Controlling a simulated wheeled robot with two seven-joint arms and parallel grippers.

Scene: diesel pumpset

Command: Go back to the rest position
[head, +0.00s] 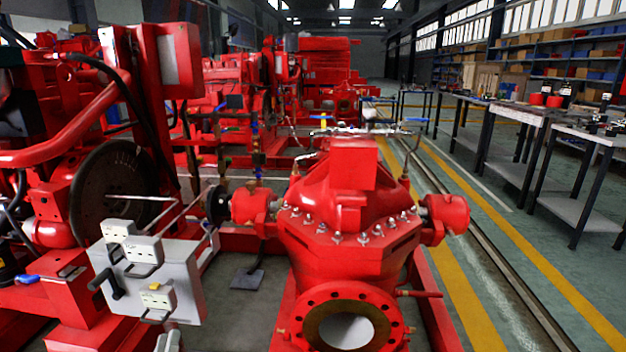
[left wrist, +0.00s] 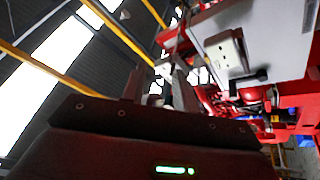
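My left gripper (head: 168,341) shows only as a small grey tip at the bottom edge of the head view, just below the grey control panel (head: 180,290). In the left wrist view the two dark fingers of my left gripper (left wrist: 158,84) stand apart with nothing between them, so it is open and empty. The panel also shows in the left wrist view (left wrist: 285,40), above and to the right of the fingers. My right gripper is in neither view.
A red pump (head: 340,215) with a round flange stands in the middle. A red diesel engine (head: 60,120) fills the left side. Workbenches (head: 525,115) and shelves line the right, with a clear floor lane marked in yellow (head: 520,235) between.

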